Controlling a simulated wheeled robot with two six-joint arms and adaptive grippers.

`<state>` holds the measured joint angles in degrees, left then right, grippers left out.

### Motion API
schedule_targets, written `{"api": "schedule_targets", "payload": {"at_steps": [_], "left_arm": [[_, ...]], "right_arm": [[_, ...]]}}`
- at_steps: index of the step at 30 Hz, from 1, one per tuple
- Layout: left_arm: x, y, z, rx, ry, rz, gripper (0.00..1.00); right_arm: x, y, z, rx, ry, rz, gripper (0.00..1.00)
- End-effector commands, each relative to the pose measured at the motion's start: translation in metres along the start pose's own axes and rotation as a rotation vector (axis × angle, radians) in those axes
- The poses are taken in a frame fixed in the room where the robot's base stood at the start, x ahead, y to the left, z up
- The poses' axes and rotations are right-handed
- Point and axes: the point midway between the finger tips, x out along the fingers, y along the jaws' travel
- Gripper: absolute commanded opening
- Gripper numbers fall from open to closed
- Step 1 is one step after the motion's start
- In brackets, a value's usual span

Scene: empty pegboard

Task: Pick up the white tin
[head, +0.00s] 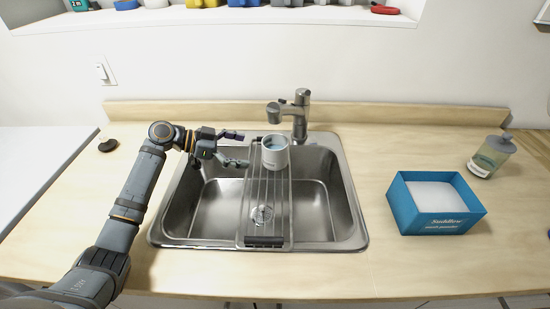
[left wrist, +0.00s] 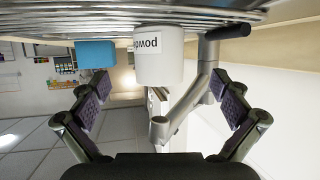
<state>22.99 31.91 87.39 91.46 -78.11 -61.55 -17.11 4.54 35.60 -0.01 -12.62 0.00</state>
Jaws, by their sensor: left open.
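The white tin (head: 275,160) stands upright on the wire rack (head: 254,205) across the sink, in front of the faucet; its open top shows pale blue inside. In the left wrist view, which is upside down, the tin (left wrist: 158,62) shows part of a label, ahead and between the fingers. My left gripper (head: 245,149) is open and empty, just left of the tin, fingers pointing towards it. It also shows in the left wrist view (left wrist: 163,84). I see a gap between fingertips and tin in the head view. My right gripper is not in view.
The faucet (head: 300,115) stands close behind the tin. A blue box of white powder (head: 437,224) and a soap bottle (head: 491,156) are on the right counter. A small black object (head: 108,145) lies at left. The counter front right of the sink is clear.

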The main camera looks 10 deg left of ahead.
Motion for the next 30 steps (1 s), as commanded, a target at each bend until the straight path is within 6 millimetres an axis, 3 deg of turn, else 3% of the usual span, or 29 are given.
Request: {"api": "schedule_targets", "payload": {"at_steps": [7, 15, 20, 24, 30], "left_arm": [[0.04, 0.001, -0.005, -0.003, 0.005, 0.002, 1.0], [0.054, 0.001, -0.004, -0.003, 0.002, 0.002, 1.0], [0.081, 0.001, -0.009, -0.004, 0.005, 0.004, 1.0], [0.1, 0.0, -0.004, -0.003, 0.002, 0.002, 1.0], [0.103, 0.0, -0.002, -0.001, 0.0, 0.001, 1.0]], "right_arm": [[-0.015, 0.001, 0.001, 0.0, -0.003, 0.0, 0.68], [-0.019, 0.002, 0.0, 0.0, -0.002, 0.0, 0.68], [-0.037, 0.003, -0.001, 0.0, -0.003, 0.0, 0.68], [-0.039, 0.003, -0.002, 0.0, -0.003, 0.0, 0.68], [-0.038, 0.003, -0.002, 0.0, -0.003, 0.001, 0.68]]}}
